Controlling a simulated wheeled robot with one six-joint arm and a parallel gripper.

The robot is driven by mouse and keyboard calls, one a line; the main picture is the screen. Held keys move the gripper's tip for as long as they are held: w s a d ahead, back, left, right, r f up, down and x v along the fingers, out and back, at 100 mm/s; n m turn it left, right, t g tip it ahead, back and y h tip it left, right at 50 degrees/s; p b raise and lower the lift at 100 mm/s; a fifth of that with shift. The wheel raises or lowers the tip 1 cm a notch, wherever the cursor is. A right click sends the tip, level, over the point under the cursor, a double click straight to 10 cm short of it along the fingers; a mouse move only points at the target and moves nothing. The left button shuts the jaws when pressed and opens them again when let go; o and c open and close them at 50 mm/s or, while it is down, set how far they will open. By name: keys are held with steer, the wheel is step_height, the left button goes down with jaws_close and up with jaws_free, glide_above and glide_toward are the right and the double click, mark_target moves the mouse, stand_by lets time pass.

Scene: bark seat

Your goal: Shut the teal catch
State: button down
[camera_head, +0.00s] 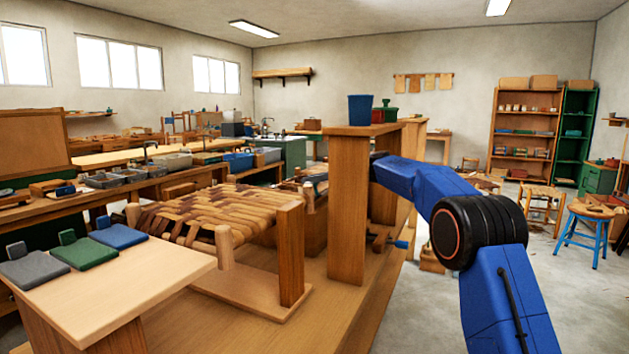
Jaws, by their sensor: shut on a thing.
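I cannot make out a teal catch in this view. My blue arm rises from the lower right and bends at a black joint. Its far end passes behind a thick upright wooden post (348,210), which hides my gripper and whatever is at it. A woven bark seat (215,212) on a wooden frame stands left of the post, on the bench.
A blue cup (361,109) and a dark green container (388,112) stand on top of the posts. A small blue-ended fitting (401,244) sits low beside the post. Grey, green and blue pads lie on a pale board (150,270) at left.

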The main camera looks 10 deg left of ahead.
steer(key=shift+w+a+f+h, duration=0.1)
steer(key=shift+a+h, duration=0.15)
steer(key=shift+h, duration=0.25)
steer(key=c, duration=1.5)
jaws_free()
steer(key=shift+d+r, duration=0.2)
steer(key=shift+d, duration=0.25)
steer(key=s+d, duration=0.2)
steer(key=d, duration=0.3)
steer(key=s+d+r, duration=0.1)
steer(key=d, duration=0.4)
steer(key=s+d, duration=0.2)
steer(key=d, duration=0.2)
steer(key=shift+s+d+r, duration=0.2)
steer(key=shift+s+d, duration=0.15)
steer(key=shift+d, duration=0.05)
